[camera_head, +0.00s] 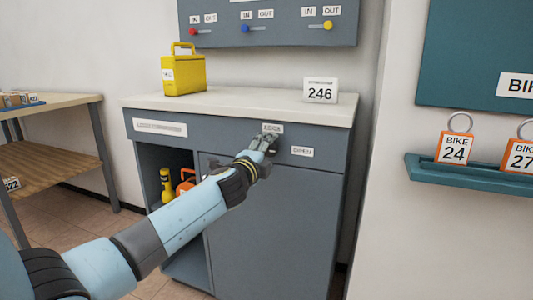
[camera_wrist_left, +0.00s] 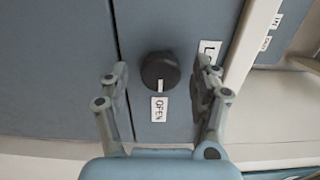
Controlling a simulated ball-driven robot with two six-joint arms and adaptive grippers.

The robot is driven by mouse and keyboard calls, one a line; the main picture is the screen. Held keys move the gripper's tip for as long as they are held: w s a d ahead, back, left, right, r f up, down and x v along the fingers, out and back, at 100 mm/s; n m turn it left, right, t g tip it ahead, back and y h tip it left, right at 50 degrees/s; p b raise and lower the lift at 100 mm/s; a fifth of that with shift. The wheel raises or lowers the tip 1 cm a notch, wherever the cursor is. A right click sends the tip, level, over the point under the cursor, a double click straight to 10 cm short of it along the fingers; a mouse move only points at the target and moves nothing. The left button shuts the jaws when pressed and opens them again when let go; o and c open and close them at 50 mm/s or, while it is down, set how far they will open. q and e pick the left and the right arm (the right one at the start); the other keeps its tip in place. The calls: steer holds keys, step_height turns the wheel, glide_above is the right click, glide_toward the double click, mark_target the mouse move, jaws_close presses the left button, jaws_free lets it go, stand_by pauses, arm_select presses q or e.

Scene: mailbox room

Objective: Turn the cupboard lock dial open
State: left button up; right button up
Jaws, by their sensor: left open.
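The cupboard lock dial (camera_wrist_left: 160,70) is a round black knob on the cupboard's grey front (camera_head: 270,225). A short white mark at its edge points at the OPEN label (camera_wrist_left: 159,108); another label (camera_wrist_left: 210,52), partly hidden by a finger, sits on the dial's right. In the head view these labels show above the dial's place (camera_head: 272,128) and to its right (camera_head: 303,151). My left gripper (camera_wrist_left: 163,72) is open, one finger on each side of the dial, with gaps visible. In the head view, my left gripper (camera_head: 263,143) hides the dial. My right gripper is not in view.
On the cupboard top stand a yellow case (camera_head: 184,76) and a white 246 sign (camera_head: 320,90). The open left bay holds a yellow bottle (camera_head: 167,186) and an orange item. A teal shelf (camera_head: 470,178) with bike tags is at right, a wooden table (camera_head: 50,100) at left.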

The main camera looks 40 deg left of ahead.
arm_select(q)
steer(key=v, duration=1.2)
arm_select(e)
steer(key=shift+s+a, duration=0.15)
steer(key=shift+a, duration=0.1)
